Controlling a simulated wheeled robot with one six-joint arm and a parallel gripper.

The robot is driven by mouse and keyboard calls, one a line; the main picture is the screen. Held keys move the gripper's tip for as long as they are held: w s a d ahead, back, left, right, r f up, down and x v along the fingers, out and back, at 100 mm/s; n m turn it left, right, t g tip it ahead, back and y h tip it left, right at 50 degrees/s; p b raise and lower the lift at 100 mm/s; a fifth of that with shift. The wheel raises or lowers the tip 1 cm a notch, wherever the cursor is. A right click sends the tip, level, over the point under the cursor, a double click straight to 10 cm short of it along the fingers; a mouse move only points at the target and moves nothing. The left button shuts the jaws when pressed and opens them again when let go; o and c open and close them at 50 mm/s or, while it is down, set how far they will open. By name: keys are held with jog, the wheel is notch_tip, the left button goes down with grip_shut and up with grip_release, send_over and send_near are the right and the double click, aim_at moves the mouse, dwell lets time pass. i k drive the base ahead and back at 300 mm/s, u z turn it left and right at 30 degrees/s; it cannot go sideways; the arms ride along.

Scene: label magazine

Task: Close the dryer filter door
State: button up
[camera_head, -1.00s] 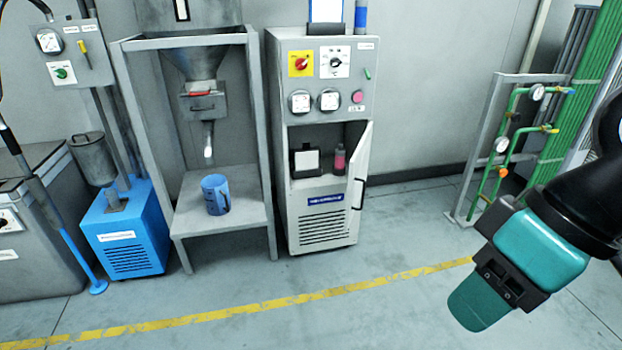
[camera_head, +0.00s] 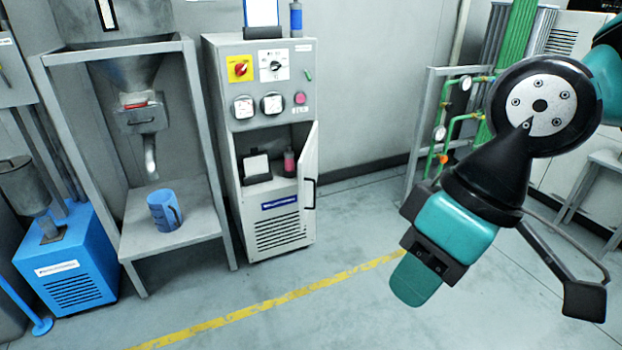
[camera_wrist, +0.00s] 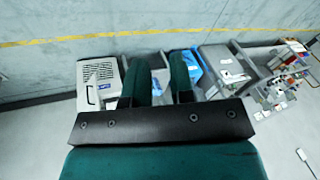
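The grey dryer cabinet (camera_head: 222,100) stands against the wall in the head view. Its filter door (camera_head: 309,170) is hinged on the right and stands open, swung outward, with a dark handle (camera_head: 311,193) on it. My gripper (camera_head: 413,285) hangs in the air to the right of the door, well apart from it, pointing down and left. In the wrist view my gripper (camera_wrist: 160,76) shows two green fingers with a gap between them and nothing held. The cabinet (camera_wrist: 99,72) also shows there, beyond the fingers at the left.
Inside the cabinet are a dark box with a white face (camera_head: 257,168) and a pink bottle (camera_head: 289,163). A blue jug (camera_head: 163,210) stands on the grey stand at left. Green pipework (camera_head: 448,130) is at right. The floor before the cabinet is clear.

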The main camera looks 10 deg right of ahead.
aim_at(307, 162)
jog(key=u, duration=0.3)
jog(key=i, duration=1.4)
jog(key=z, duration=0.4)
